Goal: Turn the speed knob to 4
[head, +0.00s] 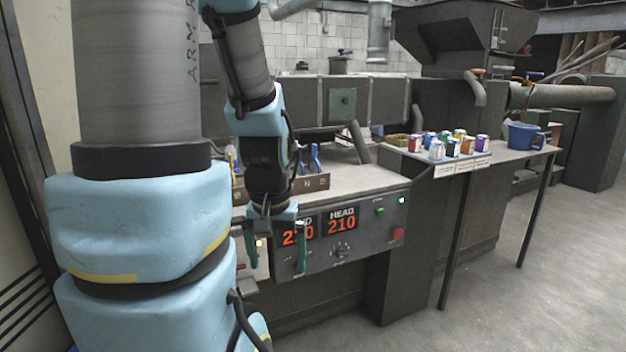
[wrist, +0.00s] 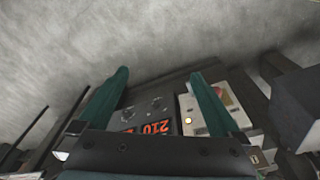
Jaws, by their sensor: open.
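The dark control panel (head: 368,238) is on the front of the machine. A round knob (head: 341,251) with pale marks around it sits below the red 210 display (head: 342,223). In the wrist view two small knobs show, one nearer the left finger (wrist: 127,113) and one nearer the middle (wrist: 156,102). Their labels and settings are too small to read, so I cannot tell which is the speed knob. My gripper (head: 276,250) has its teal fingers apart and empty, in front of the panel's left part, left of the round knob. It also shows in the wrist view (wrist: 160,75).
A pale panel (wrist: 207,110) with a lit lamp lies by the right finger in the wrist view. A red button (head: 397,235) and green switch (head: 379,211) are on the dark panel. Several cans (head: 452,147) and a blue bucket (head: 522,136) stand on the side table.

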